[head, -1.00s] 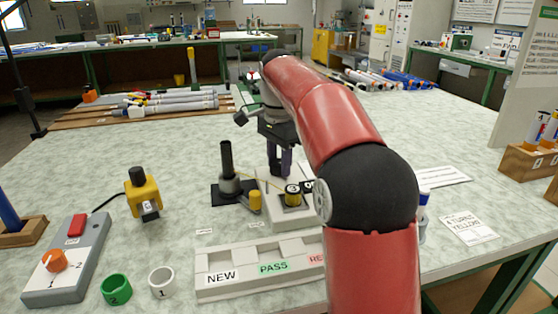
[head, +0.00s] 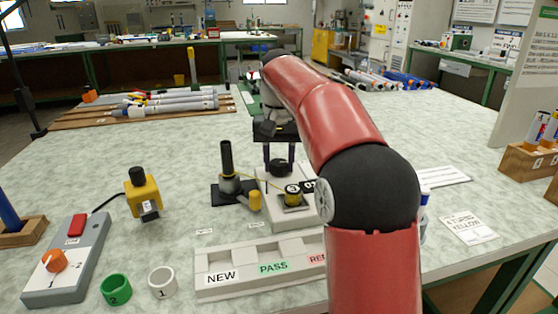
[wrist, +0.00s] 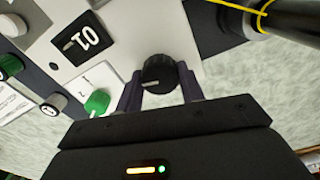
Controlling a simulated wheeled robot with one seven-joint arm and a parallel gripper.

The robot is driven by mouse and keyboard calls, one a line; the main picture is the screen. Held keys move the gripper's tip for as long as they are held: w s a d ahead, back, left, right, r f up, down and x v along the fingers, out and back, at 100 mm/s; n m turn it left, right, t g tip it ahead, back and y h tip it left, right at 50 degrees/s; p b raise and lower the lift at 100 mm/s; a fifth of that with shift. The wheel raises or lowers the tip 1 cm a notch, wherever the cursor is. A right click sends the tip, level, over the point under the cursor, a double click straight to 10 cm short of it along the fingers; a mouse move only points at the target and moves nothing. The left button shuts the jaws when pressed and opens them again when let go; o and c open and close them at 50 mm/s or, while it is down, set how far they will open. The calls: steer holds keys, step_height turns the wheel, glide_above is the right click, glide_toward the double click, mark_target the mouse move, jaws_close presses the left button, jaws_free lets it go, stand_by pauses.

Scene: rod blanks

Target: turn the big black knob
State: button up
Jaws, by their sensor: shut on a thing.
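The big black knob (wrist: 158,73) is round with a white pointer line, which points left in the wrist view. In the head view the knob (head: 279,168) stands at the back of a white device (head: 287,216). My gripper (wrist: 159,70) has one finger on each side of the knob and is shut on it. In the head view my gripper (head: 279,171) reaches down to the knob from behind, its two fingers side by side.
A black post on a base (head: 227,160) stands just left of the device. A labelled tray (head: 225,287) lies in front. A grey box with an orange knob (head: 54,261) and a yellow-black tool (head: 142,190) are at left. The table between is clear.

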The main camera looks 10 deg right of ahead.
mark_target(279, 162)
steer(key=n, duration=1.1)
steer(key=shift+n, duration=1.8)
steer(key=o, duration=1)
steer(key=shift+r, duration=3.9)
